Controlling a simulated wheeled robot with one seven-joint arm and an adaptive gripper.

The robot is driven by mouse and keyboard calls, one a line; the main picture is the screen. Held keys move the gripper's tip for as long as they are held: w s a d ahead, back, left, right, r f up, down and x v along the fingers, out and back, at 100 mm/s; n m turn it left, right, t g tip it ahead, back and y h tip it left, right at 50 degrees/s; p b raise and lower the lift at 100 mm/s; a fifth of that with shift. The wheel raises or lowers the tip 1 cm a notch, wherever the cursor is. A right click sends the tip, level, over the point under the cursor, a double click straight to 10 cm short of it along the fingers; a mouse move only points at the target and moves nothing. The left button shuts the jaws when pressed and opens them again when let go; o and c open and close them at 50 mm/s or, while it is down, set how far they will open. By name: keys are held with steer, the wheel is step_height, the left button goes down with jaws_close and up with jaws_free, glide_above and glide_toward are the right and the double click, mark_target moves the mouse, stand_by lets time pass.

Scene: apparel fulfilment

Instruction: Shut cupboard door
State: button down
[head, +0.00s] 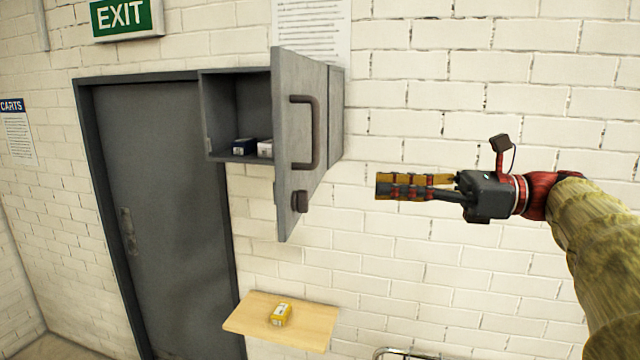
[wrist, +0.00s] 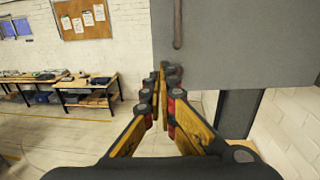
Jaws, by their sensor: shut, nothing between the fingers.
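The grey wall cupboard (head: 225,118) hangs beside the grey door, and its cupboard door (head: 305,200) stands wide open toward me. The cupboard door has a dark vertical bar handle (head: 316,135) and a small dark knob below it. Two small boxes, one dark blue (head: 240,147) and one pale (head: 265,149), stand inside. My gripper (head: 378,187) is shut and empty, to the right of the cupboard door and apart from it in the head view. In the wrist view the cupboard door (wrist: 255,45) fills the upper right beyond my fingertips (wrist: 160,75), and its handle (wrist: 177,22) shows above them.
A wooden shelf (head: 245,325) with a yellow box (head: 281,314) is below the cupboard. A grey room door (head: 160,190) is to the left. The brick wall (head: 450,90) around my gripper is bare. The wrist view shows workbenches (wrist: 90,83) farther off.

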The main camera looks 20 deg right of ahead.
steer(key=p, duration=0.2)
glide_toward(287, 183)
steer(key=x, duration=0.5)
steer(key=shift+a+r, duration=0.15)
steer(key=shift+a, duration=0.05)
steer(key=shift+x, duration=0.8)
